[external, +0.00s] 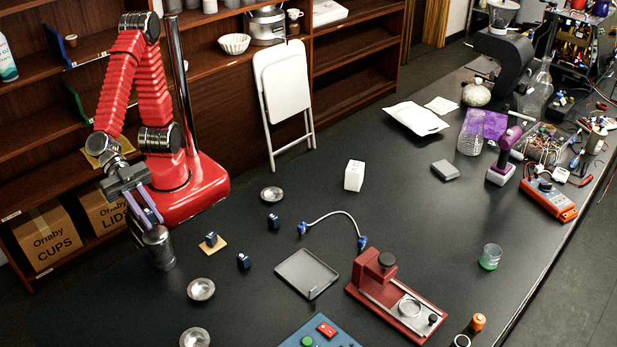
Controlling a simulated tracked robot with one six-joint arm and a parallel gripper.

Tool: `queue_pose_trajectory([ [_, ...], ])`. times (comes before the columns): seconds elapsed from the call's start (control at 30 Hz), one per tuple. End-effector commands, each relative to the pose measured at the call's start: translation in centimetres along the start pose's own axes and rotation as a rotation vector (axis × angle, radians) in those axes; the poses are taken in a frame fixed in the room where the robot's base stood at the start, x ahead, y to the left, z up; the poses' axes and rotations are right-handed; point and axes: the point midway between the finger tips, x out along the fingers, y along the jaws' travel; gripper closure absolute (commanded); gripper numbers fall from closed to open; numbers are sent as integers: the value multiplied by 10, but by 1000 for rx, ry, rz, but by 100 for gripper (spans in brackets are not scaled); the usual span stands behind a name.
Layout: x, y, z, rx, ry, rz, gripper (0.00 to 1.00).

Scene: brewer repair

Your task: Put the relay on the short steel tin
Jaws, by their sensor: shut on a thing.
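My gripper (149,220) points down at the left of the black table, at the top of an upright steel cylinder-shaped tin (159,251). A small dark-blue block (211,239), which may be the relay, sits on an orange-tan pad to the right. Two similar dark-blue blocks stand nearby, one in front (244,261) and one behind (273,221). Low round steel dishes lie at the back (272,193), the middle (201,289) and the front edge (194,337).
A grey tray (306,274), a blue-ended cable (335,214) and a red brewer part (395,295) lie to the right. A white box (354,175) stands farther back. Tools and containers crowd the far right.

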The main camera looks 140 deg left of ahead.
Motion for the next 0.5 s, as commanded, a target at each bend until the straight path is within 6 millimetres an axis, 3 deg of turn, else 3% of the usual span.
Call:
queue_pose_trajectory([
  [0.13,1,0,3,1,-1,0,100],
  [0.5,14,0,35,0,-1,0,100],
])
